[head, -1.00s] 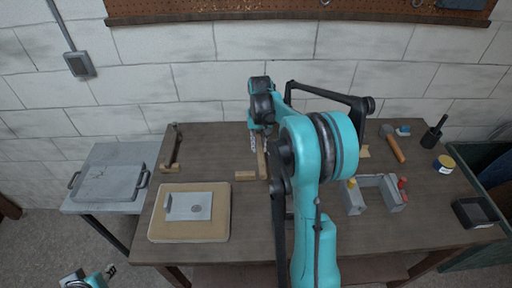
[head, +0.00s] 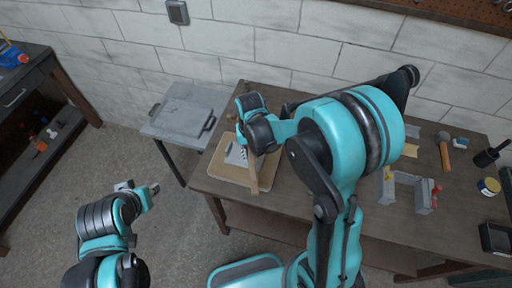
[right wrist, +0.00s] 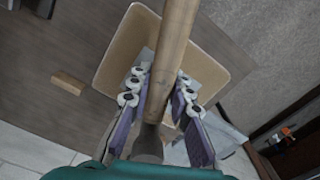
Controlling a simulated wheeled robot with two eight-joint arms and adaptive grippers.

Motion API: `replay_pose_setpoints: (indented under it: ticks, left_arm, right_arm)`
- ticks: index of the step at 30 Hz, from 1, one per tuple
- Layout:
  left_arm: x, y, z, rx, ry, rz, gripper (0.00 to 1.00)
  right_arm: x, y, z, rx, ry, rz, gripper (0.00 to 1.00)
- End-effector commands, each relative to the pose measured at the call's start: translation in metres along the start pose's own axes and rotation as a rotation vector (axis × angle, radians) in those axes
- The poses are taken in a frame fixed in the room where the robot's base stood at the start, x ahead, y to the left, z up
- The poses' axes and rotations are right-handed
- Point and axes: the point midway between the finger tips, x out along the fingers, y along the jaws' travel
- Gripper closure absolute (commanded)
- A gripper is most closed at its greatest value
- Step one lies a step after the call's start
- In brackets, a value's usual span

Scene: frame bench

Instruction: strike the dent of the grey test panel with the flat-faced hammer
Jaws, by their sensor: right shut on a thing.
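The grey test panel (head: 236,154) lies on a tan board (head: 222,170) at the left end of the bench. My right gripper (head: 243,140) is above the panel and hides part of it; I cannot make out the dent. That gripper is shut on the wooden handle of the hammer (head: 253,180). In the right wrist view, the handle (right wrist: 172,50) runs between the fingers, over the tan board (right wrist: 122,48). The dark grey hammer head (right wrist: 148,143) is low in that view, and its face is hidden. My left gripper (head: 142,189) is over the floor, away from the bench.
A grey side table (head: 185,118) with a handled tray stands left of the bench. A grey fixture (head: 408,190), an orange-handled tool (head: 445,154), a yellow tin (head: 489,186) and a black tray (head: 496,238) are on the bench's right. A wooden block (right wrist: 68,82) lies near the board.

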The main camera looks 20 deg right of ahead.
Motion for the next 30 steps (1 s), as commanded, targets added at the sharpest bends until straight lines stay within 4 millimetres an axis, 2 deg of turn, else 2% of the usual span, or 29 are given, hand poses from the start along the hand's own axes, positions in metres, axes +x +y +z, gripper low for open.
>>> replay_pose_setpoints:
  ticks: [10, 21, 30]
  left_arm:
    - [0.005, 0.0, 0.004, 0.0, 0.0, 0.0, 0.7]
    - [0.033, 0.0, 0.024, 0.0, 0.0, 0.0, 0.7]
    - [0.034, 0.0, 0.024, 0.0, 0.0, 0.0, 0.7]
  right_arm:
    - [0.003, 0.0, 0.0, 0.0, 0.0, 0.0, 1.0]
    - [0.039, 0.0, 0.0, 0.0, 0.0, -0.001, 1.0]
    - [0.04, 0.0, 0.0, 0.0, 0.0, 0.0, 1.0]
